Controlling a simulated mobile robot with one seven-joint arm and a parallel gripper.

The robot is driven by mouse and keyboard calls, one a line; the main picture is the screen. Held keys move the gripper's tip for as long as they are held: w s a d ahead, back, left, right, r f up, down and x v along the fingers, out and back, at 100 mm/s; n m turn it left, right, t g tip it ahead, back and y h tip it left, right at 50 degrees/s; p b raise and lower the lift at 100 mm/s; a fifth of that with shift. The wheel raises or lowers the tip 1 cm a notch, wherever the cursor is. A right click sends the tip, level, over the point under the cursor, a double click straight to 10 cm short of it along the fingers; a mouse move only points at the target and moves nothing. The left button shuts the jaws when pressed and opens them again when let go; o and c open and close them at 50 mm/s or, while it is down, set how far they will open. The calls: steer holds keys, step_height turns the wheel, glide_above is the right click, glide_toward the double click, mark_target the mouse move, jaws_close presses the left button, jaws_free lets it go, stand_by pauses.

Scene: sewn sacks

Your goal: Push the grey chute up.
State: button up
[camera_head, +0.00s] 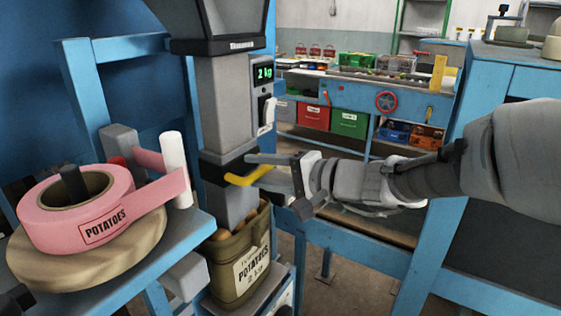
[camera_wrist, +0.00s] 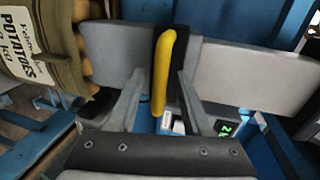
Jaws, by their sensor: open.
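The grey chute (camera_head: 231,204) is a square upright tube with a black band and a yellow handle (camera_head: 248,177). Its lower end reaches into the mouth of the open potato sack (camera_head: 238,276). My gripper (camera_head: 264,172) comes in from the right at the handle's height. In the wrist view the chute (camera_wrist: 245,77) runs across the picture, and the yellow handle (camera_wrist: 161,75) lies between the two fingers of my gripper (camera_wrist: 160,88). The fingers are apart, one on each side, with gaps to the handle. The sack (camera_wrist: 45,45) shows at the left there.
Above the chute is a dark hopper (camera_head: 230,25), with a scale display (camera_head: 263,73) reading 2 kg. A pink label roll (camera_head: 75,208) sits on a wooden disc at the left. A blue workbench with crates (camera_head: 349,123) stands behind. Blue frame bars run below my arm.

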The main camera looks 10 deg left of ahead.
stand_by(0.3)
jaws_close()
stand_by(1.3)
